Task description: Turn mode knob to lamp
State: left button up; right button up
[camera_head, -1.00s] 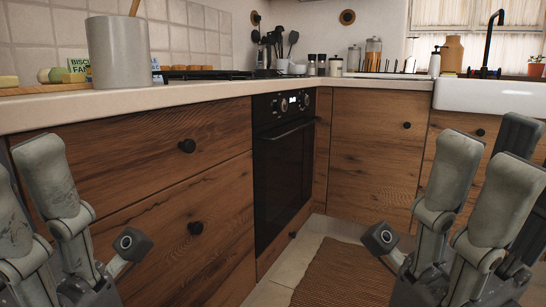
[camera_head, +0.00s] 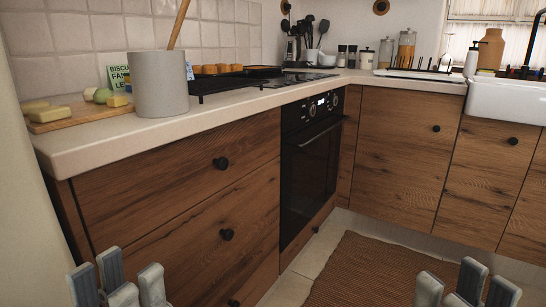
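The black built-in oven (camera_head: 312,170) stands among the wooden cabinets, right of centre. Its control panel has a round knob (camera_head: 313,109) on the left, another knob (camera_head: 335,100) on the right and a small lit display between them. The markings are too small to read, so I cannot tell which is the mode knob or its setting. My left gripper (camera_head: 117,284) is at the bottom left, its fingers apart and empty. My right gripper (camera_head: 466,287) is at the bottom right, also open and empty. Both are well short of the oven, touching nothing.
Wooden drawers (camera_head: 190,205) with black knobs stand left of the oven. The counter (camera_head: 110,140) above holds a grey pot (camera_head: 160,84) and a cutting board (camera_head: 80,115). A brown rug (camera_head: 365,270) lies on the floor. A white sink (camera_head: 505,100) is at the right.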

aim_at(311, 110)
jog(key=i+l+u, duration=0.2)
jog(key=l, duration=0.25)
jog(key=i+l+u, duration=0.15)
jog(key=l, duration=0.3)
jog(key=i+l+u, duration=0.2)
jog(key=l, duration=0.25)
jog(key=l+u, duration=0.2)
jog(key=l, duration=0.25)
